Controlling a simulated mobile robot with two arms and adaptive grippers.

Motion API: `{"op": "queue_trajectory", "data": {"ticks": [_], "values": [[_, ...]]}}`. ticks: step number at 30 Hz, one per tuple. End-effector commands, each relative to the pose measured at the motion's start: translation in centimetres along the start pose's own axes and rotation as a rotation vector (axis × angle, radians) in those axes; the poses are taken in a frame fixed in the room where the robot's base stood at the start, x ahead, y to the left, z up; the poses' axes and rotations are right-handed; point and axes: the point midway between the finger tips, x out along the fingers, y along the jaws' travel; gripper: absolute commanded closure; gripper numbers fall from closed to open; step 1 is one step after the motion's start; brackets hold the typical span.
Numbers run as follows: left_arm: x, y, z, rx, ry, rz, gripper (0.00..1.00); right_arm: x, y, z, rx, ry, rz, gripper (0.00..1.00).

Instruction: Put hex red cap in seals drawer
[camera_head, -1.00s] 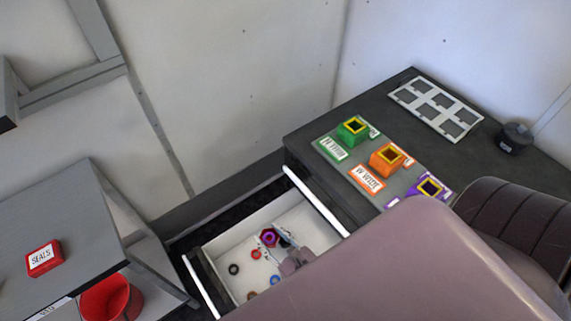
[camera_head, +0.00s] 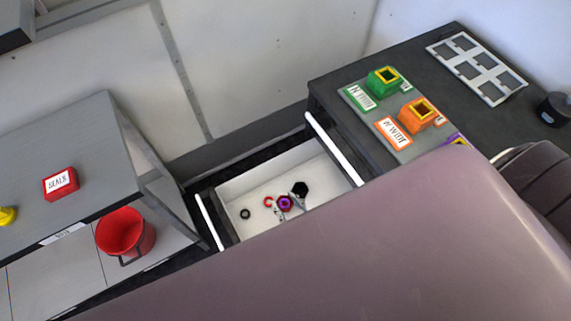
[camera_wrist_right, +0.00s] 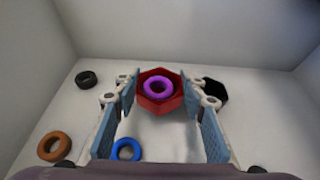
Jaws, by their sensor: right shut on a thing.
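The hex red cap (camera_head: 284,204) is in the open white drawer (camera_head: 262,181), with a purple ring seated in its middle. In the right wrist view the cap (camera_wrist_right: 145,100) is between the fingertips of my right gripper (camera_wrist_right: 162,97), which is shut on it. In the head view my right gripper (camera_head: 290,208) reaches down into the drawer, mostly hidden by my arm. I cannot tell whether the cap touches the drawer floor. My left gripper is not in view.
A black hex cap (camera_wrist_right: 214,91), a black ring (camera_wrist_right: 87,79), a brown ring (camera_wrist_right: 54,146) and a blue ring (camera_wrist_right: 127,149) lie in the drawer. A red SEALS block (camera_head: 60,184) is on the grey table (camera_head: 75,135); a red bucket (camera_head: 125,232) stands below. Colored blocks are on the dark desk.

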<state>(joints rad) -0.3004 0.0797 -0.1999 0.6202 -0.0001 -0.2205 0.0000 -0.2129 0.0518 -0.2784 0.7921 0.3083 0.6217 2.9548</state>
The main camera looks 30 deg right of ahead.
Motion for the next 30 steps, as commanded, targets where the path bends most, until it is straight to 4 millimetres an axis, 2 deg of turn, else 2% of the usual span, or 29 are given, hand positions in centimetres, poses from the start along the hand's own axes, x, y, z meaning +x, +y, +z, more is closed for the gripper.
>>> {"op": "queue_trajectory", "data": {"ticks": [12,25,26,30], "values": [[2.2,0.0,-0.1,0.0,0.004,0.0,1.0,1.5,0.0,-3.4,0.0,-0.001,0.0,0.88],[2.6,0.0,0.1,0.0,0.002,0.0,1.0,1.6,0.0,-3.8,0.0,-0.001,0.0,0.88],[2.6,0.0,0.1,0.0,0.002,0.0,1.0,1.6,0.0,-3.8,0.0,0.0,0.0,0.61],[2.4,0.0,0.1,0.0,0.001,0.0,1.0,1.5,0.0,-3.7,0.0,0.0,0.0,0.45]]}}
